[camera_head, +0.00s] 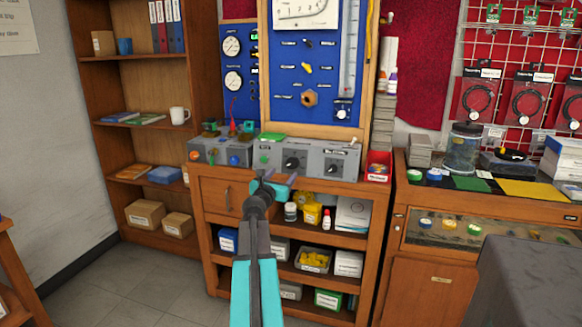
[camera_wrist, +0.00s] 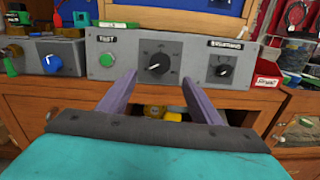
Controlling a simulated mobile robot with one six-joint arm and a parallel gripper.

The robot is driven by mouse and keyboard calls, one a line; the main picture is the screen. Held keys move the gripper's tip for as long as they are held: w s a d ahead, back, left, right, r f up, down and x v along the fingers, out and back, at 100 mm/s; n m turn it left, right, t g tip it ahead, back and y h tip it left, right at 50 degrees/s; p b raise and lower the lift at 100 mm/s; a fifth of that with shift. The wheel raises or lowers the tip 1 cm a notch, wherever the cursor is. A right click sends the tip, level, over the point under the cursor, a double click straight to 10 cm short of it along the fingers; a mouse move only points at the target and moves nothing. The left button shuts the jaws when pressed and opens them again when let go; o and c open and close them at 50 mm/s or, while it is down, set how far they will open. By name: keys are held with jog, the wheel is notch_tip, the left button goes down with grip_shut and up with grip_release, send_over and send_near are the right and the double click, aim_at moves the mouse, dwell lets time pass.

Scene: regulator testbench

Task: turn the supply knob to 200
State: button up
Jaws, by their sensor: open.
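A grey box (camera_head: 305,152) on the wooden bench carries a green button (camera_wrist: 106,60) under a TEST label, a large black knob (camera_wrist: 157,62) with a dial scale in the middle, and a smaller black knob (camera_wrist: 222,72) under a blurred label at the right. No readable supply label shows, and the scale numbers are too small to read. My gripper (camera_wrist: 158,79) is open and empty. In the wrist view its two purple fingers appear on either side below the middle knob, apparently apart from it. In the head view my gripper (camera_head: 270,186) is in front of the box.
Another grey box with a blue knob (camera_wrist: 52,64) stands to the left. A red bin (camera_head: 378,166) sits at the right end of the bench. A blue gauge panel (camera_head: 310,105) rises behind. Shelves below hold several containers. The floor at left (camera_head: 130,285) is clear.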

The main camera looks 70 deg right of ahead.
aim_at(291, 164)
jog(key=shift+w+d, duration=0.15)
jog(key=shift+d, duration=2.5)
jog(key=shift+w+d, duration=0.1)
jog(key=shift+d, duration=2.5)
jog(key=shift+c, duration=0.6)
jog(key=c, duration=1)
jog(key=shift+o, duration=0.2)
